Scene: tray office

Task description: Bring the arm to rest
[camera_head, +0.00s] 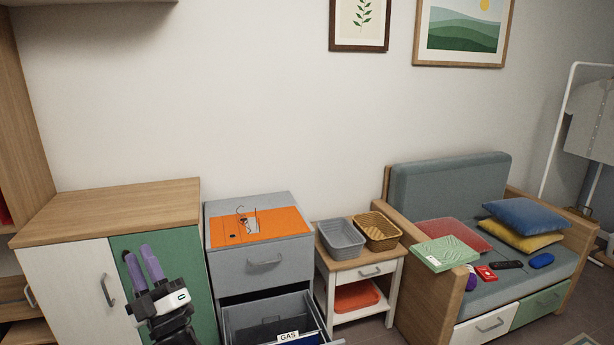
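My gripper (138,252) is at the lower left, in front of the low cabinet with a white door and a green door. Its two purple fingers point up and slightly left. A narrow gap shows between them, and I see nothing held there. The dark wrist below the fingers runs out of the bottom of the picture. From this view I cannot tell how far the gripper is from the cabinet doors (128,265).
A grey drawer unit (262,262) stands right of my gripper, its lower drawer (270,312) pulled out. A side table (345,268) holds a grey basket (342,240) and a brown basket (378,231). A sofa (450,187) with cushions and small items stands further right.

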